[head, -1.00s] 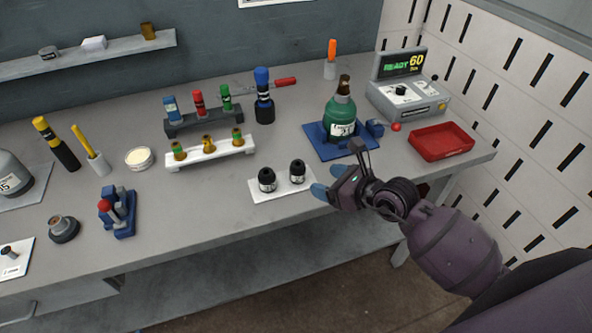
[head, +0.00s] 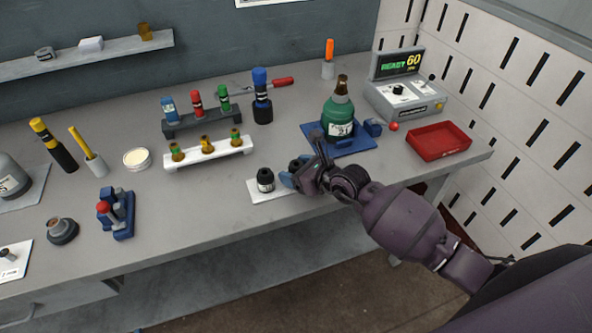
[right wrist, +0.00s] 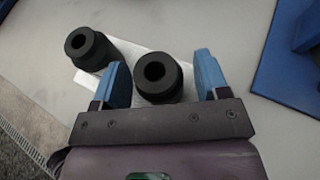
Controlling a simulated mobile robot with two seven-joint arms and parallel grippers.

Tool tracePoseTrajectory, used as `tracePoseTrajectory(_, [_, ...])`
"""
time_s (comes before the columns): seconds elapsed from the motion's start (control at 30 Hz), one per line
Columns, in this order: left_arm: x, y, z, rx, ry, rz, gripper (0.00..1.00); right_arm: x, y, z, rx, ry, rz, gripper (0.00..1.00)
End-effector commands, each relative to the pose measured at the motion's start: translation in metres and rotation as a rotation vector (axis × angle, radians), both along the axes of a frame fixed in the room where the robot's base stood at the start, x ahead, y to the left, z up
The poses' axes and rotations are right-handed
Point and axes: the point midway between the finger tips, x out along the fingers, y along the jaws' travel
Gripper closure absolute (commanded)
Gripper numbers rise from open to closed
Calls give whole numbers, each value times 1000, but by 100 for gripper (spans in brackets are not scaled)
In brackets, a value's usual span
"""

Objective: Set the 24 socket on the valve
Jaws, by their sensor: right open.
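Two black sockets stand upright on a white mat (head: 255,195). The left socket (head: 265,180) shows clear in the head view; the right socket (head: 295,164) is partly hidden by my right gripper (head: 289,178). In the right wrist view, the right socket (right wrist: 158,76) sits between the two open blue fingers, and the left socket (right wrist: 90,48) is outside them. Size markings cannot be read. A green bottle-shaped body (head: 339,121) with a brass top, possibly the valve, stands on a blue plate (head: 358,147). My left gripper is not in view.
A white rack (head: 208,153) with several brass fittings stands behind the mat. A red tray (head: 440,141) and a grey control box (head: 404,98) reading READY 60 are at the right. A blue clamp stand (head: 117,213) is at the left. The bench front is mostly clear.

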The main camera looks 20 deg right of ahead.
Motion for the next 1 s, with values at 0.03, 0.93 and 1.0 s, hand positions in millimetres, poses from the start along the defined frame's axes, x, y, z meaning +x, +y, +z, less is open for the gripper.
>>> tracePoseTrajectory(0.03, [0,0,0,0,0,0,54,0,0,0,0,0,0,32])
tracePoseTrajectory(0.93, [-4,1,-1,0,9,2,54,0,1,10,2,-1,1,89])
tracePoseTrajectory(1.0, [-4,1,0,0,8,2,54,0,1,19,3,-2,1,89])
